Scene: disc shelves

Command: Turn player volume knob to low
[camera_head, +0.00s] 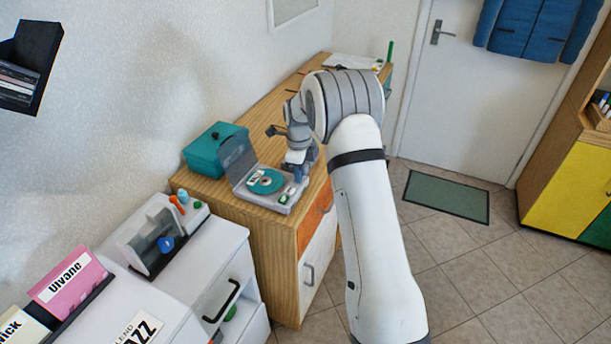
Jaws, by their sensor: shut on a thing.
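The disc player (284,207) is a grey box with its lid raised. It stands on the wooden top of a cabinet, and a teal disc (266,181) lies inside it. My gripper (293,176) points down at the right part of the player, beside the disc. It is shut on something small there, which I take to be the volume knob. The knob itself is hidden by the gripper, so its setting cannot be read. A small display with green (287,195) shows on the player just in front of the gripper.
A teal box (206,151) stands behind the player, close to the raised lid. A white cabinet (215,255) with a grey-white device (150,241) stands at the front left. The wooden top (262,116) behind my gripper is mostly clear.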

